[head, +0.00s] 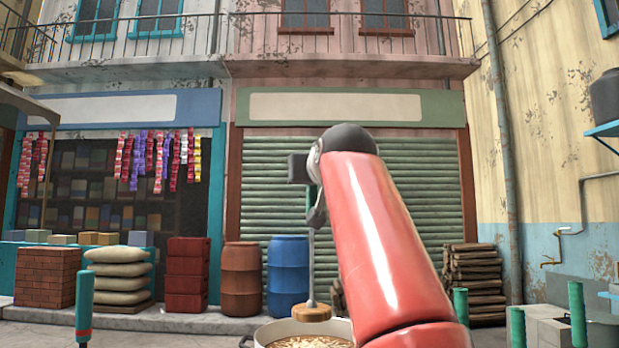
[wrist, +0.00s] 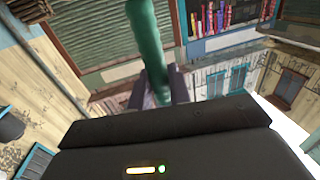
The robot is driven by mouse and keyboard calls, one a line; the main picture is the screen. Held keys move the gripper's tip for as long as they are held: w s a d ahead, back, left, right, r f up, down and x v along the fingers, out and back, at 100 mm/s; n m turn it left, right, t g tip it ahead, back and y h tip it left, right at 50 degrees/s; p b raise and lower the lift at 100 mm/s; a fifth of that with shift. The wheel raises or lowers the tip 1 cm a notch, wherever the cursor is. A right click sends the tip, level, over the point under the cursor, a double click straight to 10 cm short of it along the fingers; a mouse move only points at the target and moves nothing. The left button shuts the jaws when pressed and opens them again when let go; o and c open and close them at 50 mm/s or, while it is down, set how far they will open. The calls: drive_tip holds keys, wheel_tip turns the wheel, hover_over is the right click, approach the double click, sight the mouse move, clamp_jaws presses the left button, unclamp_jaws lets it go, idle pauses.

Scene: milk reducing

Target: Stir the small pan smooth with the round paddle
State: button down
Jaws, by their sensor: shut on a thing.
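My gripper (head: 315,200) is shut on the green handle (wrist: 150,50) of a paddle, which also shows between the fingers (wrist: 160,88) in the wrist view. The paddle's thin shaft hangs down upright in the head view and ends in a round wooden disc (head: 311,313). The disc overlaps the far rim of a pale pan (head: 262,332) with lumpy, light brown contents. I cannot tell whether the disc touches the contents. The pan is cut off by the bottom edge and partly hidden by my red arm, so its size is unclear.
A green upright handle (head: 84,300) stands at left; several more, such as one (head: 577,312), stand at right. Behind are brick-red crates (head: 187,275), stacked sacks (head: 118,275), a rusty barrel (head: 241,280), a blue barrel (head: 288,277) and stacked logs (head: 474,275).

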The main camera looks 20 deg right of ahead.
drive_tip(key=shift+s+f, duration=0.15)
drive_tip(key=shift+f, duration=0.15)
wheel_tip(320, 180, down, 8)
drive_tip(key=b, duration=0.6)
drive_tip(key=shift+a, duration=0.1)
idle(0.6)
